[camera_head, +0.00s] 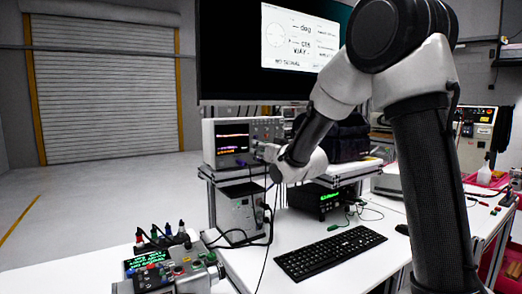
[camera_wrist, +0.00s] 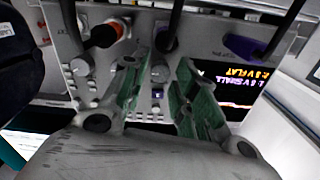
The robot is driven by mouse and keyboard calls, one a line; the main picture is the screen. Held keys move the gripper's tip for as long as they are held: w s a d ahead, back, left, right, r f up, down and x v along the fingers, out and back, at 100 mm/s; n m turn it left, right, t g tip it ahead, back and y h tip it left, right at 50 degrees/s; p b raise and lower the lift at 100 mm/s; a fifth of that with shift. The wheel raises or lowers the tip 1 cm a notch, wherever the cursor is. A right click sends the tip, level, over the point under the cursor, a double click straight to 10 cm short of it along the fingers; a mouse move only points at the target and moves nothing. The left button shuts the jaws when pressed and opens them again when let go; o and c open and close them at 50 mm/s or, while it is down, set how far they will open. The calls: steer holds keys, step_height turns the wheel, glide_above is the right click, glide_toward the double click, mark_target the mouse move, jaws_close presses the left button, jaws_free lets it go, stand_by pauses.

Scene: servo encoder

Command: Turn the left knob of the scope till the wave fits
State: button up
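The scope (camera_head: 208,150) stands on a raised shelf at the middle of the head view. Its screen (camera_head: 233,138) shows a flat orange line and a noisy purple band. In the wrist view the scope is upside down, with its screen (camera_wrist: 240,88) at the right bearing orange text that seems to include "FLAT". My gripper (camera_wrist: 162,68) is at the scope's front panel, its green-padded fingers apart. A grey knob (camera_wrist: 160,73) shows between the fingers, apparently the one nearer the screen. Another grey knob (camera_wrist: 80,67) is to its left. Contact cannot be told.
Cables with an orange plug (camera_wrist: 104,35) and a purple plug (camera_wrist: 243,47) enter the panel near my fingers. Below the shelf are a keyboard (camera_head: 330,252), a green-lit box (camera_head: 328,200) and a device with coloured leads (camera_head: 165,270). A large monitor (camera_head: 230,50) hangs above.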

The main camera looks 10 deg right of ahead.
steer(key=shift+c, duration=0.4)
jaws_close()
steer(key=shift+n, duration=2.8)
steer(key=shift+o, duration=0.4)
jaws_free()
